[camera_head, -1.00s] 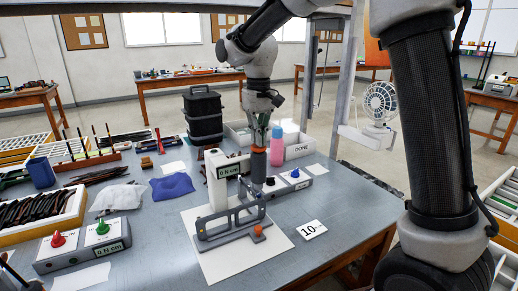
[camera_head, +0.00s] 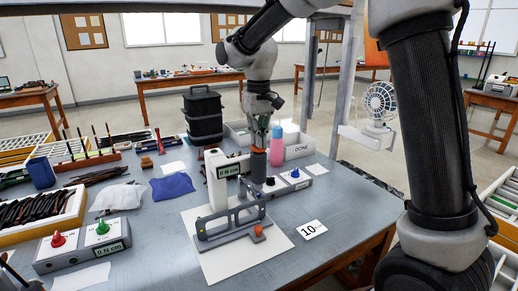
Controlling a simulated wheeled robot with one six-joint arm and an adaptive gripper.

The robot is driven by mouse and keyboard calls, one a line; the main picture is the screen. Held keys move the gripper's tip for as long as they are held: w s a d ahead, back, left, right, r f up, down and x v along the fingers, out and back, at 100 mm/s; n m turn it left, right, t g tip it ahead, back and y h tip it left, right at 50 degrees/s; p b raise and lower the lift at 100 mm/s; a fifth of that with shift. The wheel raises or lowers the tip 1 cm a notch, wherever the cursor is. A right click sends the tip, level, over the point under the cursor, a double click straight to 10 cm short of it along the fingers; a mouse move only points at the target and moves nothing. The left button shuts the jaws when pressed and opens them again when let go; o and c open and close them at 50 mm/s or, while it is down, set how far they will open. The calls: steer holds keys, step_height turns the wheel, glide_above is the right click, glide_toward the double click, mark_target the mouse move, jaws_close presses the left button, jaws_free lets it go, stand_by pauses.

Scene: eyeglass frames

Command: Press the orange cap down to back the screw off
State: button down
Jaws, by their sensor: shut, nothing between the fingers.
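The orange cap (camera_head: 259,150) shows as a thin band on top of an upright dark grey cylinder (camera_head: 258,166). My gripper (camera_head: 261,143) points down, shut, with its tips at the top of the cap; it seems to touch it and hides part of it. The cylinder stands behind a grey fixture (camera_head: 225,238) on a white sheet (camera_head: 278,249). The screw is hidden or too small to make out. A white post (camera_head: 216,181) with a green reading panel stands just left of the cylinder.
An orange knob (camera_head: 258,230) sits at the fixture's front. A box with black and blue knobs (camera_head: 290,186) and a pink bottle (camera_head: 276,149) stand close on the right. A blue cloth (camera_head: 172,187) lies left. The table's front right is mostly clear.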

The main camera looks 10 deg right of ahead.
steer(key=shift+s+f, duration=0.1)
steer(key=shift+f, duration=1.55)
stand_by(2.8)
steer(key=shift+r, duration=0.25)
stand_by(2.2)
steer(key=shift+r, duration=1.9)
